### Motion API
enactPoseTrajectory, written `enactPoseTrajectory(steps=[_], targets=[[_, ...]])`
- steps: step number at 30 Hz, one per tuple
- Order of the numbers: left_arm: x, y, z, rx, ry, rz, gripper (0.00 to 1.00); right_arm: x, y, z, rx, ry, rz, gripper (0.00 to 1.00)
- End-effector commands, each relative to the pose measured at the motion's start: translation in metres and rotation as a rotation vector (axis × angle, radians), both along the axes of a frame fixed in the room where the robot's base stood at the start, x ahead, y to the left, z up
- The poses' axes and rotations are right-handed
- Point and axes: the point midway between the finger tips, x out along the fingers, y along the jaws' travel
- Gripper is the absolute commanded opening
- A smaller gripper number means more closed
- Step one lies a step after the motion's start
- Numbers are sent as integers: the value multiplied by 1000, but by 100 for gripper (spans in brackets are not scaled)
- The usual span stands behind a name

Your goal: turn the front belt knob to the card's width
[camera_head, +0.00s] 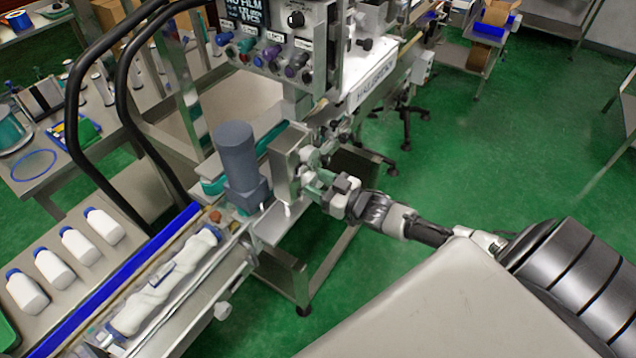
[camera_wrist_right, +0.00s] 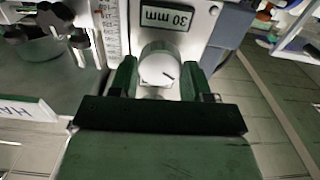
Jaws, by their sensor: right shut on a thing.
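The front belt knob (camera_wrist_right: 158,66) is a round pale knob with a dark index line on its face. It sits between the two green fingers of my right gripper (camera_wrist_right: 160,80), which is shut on it. In the head view my right gripper (camera_head: 318,186) reaches the front of the machine from the right; the knob is hard to make out there. The card (camera_wrist_right: 167,16) reads 30 mm and sits just above the knob in the wrist view. A marked scale (camera_wrist_right: 110,30) stands to the left of the card. My left gripper is not in view.
A grey motor (camera_head: 237,155) stands beside the belt. A control panel (camera_head: 275,45) is above. Green floor is open at the right.

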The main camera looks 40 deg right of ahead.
Motion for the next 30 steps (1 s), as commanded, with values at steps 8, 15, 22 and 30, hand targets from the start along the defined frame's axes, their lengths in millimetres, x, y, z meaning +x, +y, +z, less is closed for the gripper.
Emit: enactPoseTrajectory(steps=[8,15,22,30], targets=[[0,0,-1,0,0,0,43,0,-1,-1,241,102,1,24],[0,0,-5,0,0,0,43,0,-1,-1,450,188,1,24],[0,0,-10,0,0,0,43,0,-1,-2,653,272,0,24],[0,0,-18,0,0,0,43,0,-1,-3,890,371,0,24]])
